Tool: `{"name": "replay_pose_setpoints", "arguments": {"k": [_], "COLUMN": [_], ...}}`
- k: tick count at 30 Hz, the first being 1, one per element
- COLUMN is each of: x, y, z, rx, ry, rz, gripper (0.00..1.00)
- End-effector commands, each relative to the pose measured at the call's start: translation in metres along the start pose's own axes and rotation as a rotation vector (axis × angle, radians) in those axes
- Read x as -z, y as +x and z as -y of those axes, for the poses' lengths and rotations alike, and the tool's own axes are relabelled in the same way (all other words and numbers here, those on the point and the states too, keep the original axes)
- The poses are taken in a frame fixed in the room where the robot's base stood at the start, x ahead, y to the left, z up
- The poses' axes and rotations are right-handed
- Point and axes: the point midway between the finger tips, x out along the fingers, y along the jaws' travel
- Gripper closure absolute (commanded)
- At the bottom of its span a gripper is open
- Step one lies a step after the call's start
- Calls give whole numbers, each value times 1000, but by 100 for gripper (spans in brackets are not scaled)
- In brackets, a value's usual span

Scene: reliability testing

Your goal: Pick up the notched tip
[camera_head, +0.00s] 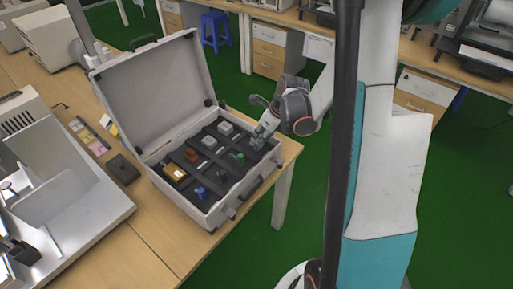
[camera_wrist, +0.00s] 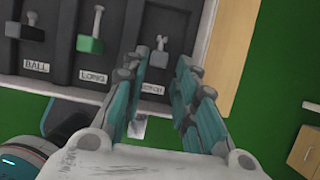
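The case (camera_head: 160,98) stands open on the wooden table, with small tips in its dark compartments. In the wrist view a small grey tip (camera_wrist: 158,57) sits in the rightmost visible compartment. The label (camera_wrist: 152,88) below it is partly covered by a finger, so I cannot read it fully. My gripper (camera_wrist: 165,66) is open, with a teal finger on each side of the view of this tip. It appears empty, and I cannot tell whether the fingers touch the tip. In the head view my gripper (camera_head: 262,134) is at the case's right end and hides that compartment.
A green-based tip (camera_wrist: 91,44) labelled LONG and a dark tip (camera_wrist: 33,34) labelled BALL are in the compartments to the left. The case's raised lid (camera_head: 150,95) stands behind the compartments. A dark box (camera_head: 123,169) lies left of the case.

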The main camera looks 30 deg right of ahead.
Motion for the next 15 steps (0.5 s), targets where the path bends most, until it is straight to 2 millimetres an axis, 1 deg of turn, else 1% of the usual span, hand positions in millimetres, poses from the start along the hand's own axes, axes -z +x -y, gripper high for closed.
{"name": "replay_pose_setpoints", "arguments": {"k": [5,12,15], "x": [-2,-6,-6], "y": [11,46,53], "z": [-1,-1,-2], "rx": [0,0,0], "ry": [-2,-2,-1], "rz": [0,1,1], "gripper": [73,73,73]}}
